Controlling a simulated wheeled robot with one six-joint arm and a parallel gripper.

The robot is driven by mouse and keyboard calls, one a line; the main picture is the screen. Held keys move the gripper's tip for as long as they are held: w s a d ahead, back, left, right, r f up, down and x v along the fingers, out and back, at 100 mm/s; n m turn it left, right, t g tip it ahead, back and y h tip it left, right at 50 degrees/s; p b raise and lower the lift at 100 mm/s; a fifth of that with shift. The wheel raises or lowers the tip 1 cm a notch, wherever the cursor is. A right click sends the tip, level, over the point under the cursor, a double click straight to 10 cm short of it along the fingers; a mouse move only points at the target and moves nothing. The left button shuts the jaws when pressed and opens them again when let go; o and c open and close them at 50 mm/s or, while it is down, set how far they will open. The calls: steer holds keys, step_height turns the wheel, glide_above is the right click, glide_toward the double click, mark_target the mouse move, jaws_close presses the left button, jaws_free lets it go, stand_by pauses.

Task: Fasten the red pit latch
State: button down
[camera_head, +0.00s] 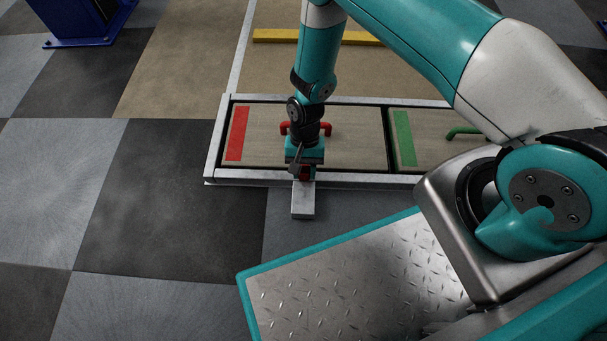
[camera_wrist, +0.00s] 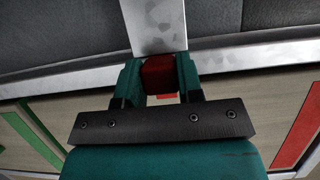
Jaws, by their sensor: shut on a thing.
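The red latch knob (camera_head: 306,173) is at the front rim of the pit cover marked with a red stripe (camera_head: 238,134). It shows as a dark red block in the wrist view (camera_wrist: 160,74). My gripper (camera_head: 303,171) points down over it, and its two teal fingers (camera_wrist: 160,80) are shut on the knob from both sides. A pale metal plate (camera_head: 302,200) extends from the knob out over the floor in front of the rim; it also shows in the wrist view (camera_wrist: 153,26). The knob's lower part and the latch's joint are hidden.
A red handle (camera_head: 326,129) stands on the same cover, partly behind my arm. A second cover with a green stripe (camera_head: 403,138) and a green handle (camera_head: 463,132) lies to the right. A yellow bar (camera_head: 272,36) lies behind. Tiled floor at front left is clear.

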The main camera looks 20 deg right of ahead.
steer(key=shift+w+d, duration=0.1)
steer(key=shift+w, duration=0.15)
steer(key=c, duration=0.8)
jaws_free()
steer(key=shift+o, duration=0.2)
steer(key=p+v, duration=0.9)
steer(key=v, duration=0.8)
steer(key=shift+r, duration=0.2)
